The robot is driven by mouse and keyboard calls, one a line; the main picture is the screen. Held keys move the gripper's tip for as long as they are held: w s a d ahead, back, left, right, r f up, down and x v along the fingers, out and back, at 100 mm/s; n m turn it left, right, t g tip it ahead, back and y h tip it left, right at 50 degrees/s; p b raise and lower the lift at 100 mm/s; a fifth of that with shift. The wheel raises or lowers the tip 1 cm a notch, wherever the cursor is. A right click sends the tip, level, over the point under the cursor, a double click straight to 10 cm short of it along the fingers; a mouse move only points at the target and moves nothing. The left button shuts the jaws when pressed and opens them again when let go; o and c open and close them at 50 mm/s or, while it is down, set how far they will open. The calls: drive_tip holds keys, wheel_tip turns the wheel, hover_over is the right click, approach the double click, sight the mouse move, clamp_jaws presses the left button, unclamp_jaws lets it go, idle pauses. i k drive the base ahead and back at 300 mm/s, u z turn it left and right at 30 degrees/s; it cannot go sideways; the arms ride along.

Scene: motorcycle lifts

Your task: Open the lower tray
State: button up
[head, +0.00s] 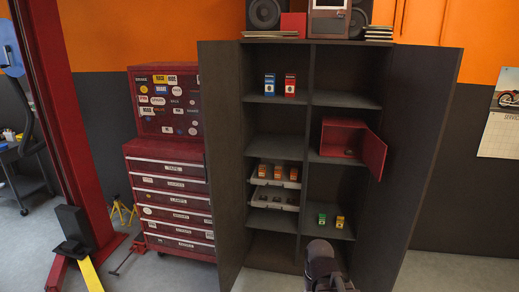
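Two pale trays sit one above the other in the left column of the open dark cabinet. The upper tray (275,184) holds several small orange-brown items. The lower tray (273,206) is just beneath it and also holds several small items, dimmer in the shade. Both trays' front edges face me. My gripper (321,250) is at the bottom of the view, a dark shape in front of the cabinet, right of and below the lower tray and apart from it. Its fingers cannot be made out.
The cabinet's left door (222,165) and right door (424,150) stand wide open. A red box (343,138) with its door open to the right sits in the right column. Small green and yellow items (331,221) stand below it. A red tool chest (172,200) stands left.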

sight(284, 194)
drive_tip(key=z, duration=0.2)
drive_tip(key=i, duration=1.55)
drive_tip(key=z, duration=0.15)
